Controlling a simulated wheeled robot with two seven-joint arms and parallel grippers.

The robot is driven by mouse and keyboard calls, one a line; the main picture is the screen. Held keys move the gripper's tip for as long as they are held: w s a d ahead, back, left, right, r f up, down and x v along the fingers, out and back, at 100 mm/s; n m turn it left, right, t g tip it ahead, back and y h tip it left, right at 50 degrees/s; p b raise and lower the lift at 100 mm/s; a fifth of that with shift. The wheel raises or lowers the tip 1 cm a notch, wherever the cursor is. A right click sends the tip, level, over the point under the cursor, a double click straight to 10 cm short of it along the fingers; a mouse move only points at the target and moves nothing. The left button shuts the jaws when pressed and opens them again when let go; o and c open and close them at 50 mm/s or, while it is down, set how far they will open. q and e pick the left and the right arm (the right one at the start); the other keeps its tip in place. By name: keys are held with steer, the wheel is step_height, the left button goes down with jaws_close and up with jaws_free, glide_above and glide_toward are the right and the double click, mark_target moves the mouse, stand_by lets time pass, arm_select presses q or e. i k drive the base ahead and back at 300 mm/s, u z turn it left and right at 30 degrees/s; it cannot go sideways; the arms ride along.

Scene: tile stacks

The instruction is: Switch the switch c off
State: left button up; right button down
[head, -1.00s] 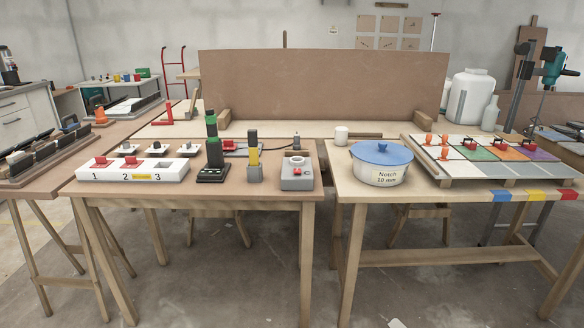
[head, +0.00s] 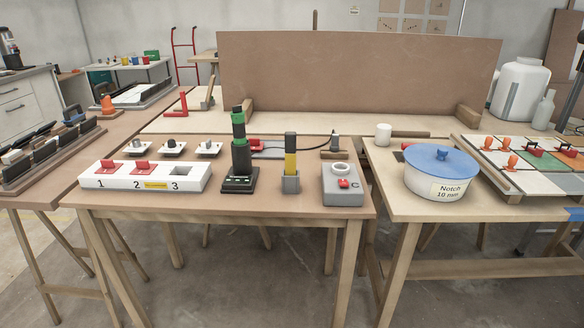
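A grey box (head: 344,195) marked C stands near the front right corner of the left table. A red switch (head: 343,183) is on its front, and a round pale ring (head: 341,168) is on its top. I cannot tell from this distance which way the switch is set. Neither of my grippers is in view.
A blue-lidded pot (head: 438,178) stands on the right table. A narrow gap separates the tables.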

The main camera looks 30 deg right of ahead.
mark_target(343, 184)
steer(key=z, duration=0.4)
steer(key=i, duration=0.95)
steer(key=z, duration=0.75)
